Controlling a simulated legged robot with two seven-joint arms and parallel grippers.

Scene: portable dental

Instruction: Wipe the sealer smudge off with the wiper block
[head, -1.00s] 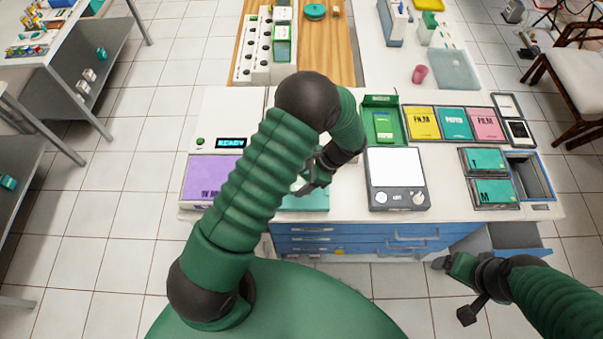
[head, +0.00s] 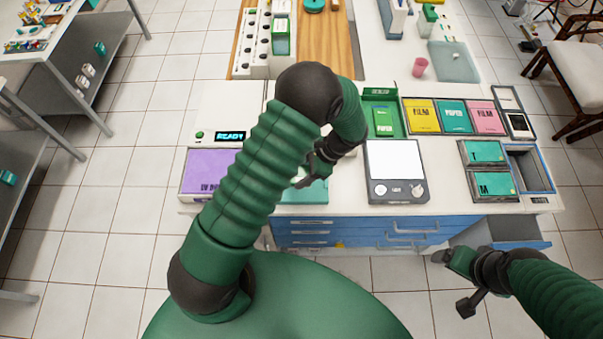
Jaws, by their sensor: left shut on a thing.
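My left gripper (head: 306,178) is low over the front of the white counter (head: 350,206), just above a teal pad (head: 305,195). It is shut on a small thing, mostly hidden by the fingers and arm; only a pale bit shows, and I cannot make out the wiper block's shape. I cannot tell whether the held thing touches the pad. No sealer smudge can be made out; my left arm covers part of the counter. My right gripper (head: 452,282) is empty, its fingers apart, in front of the counter at the lower right.
A device with a white plate (head: 396,160) stands right of the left gripper. A purple-lidded box (head: 209,172) is at left. A green box (head: 381,120), coloured film packs (head: 454,117) and teal boxes (head: 494,185) fill the right side. An open drawer (head: 510,232) juts out at right.

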